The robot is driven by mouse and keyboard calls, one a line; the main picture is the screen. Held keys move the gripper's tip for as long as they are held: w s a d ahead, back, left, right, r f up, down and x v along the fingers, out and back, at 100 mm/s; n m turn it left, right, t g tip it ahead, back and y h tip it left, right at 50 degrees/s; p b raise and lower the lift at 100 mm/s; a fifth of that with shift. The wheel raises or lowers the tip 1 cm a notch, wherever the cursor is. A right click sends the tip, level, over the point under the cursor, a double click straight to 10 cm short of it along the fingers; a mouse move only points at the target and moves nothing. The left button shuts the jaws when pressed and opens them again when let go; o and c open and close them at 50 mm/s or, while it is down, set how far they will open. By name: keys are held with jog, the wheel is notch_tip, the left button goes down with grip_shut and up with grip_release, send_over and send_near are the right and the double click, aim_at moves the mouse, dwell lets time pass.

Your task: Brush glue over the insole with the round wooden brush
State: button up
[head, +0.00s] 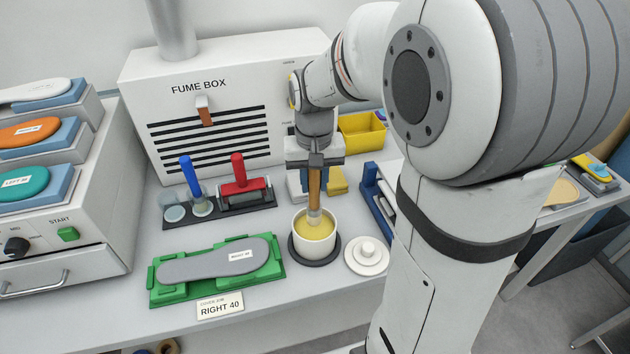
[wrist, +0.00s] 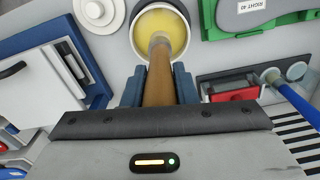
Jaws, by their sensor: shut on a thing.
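My gripper (head: 314,172) is shut on the wooden handle of the round brush (head: 314,190). The brush points down, and its bristle end is at the yellow glue in the white pot (head: 314,246). In the wrist view the brush (wrist: 160,75) runs from the jaws to the glue pot (wrist: 180,45); how deep the bristles sit is hard to tell. The grey insole (head: 205,263), labelled RIGHT 40, lies flat on the green holder (head: 163,296), left of the pot. The insole also shows at the top right of the wrist view (wrist: 268,20).
A white lid (head: 366,256) lies right of the pot. Behind the insole, a dark rack (head: 180,219) holds a blue-handled tool (head: 187,172) and a red tool (head: 240,182). The fume box (head: 215,85) stands behind. A RIGHT 40 card (head: 220,306) lies at the front.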

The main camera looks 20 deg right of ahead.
jog(key=shift+r+p, duration=1.45)
jog(key=shift+r, duration=0.8)
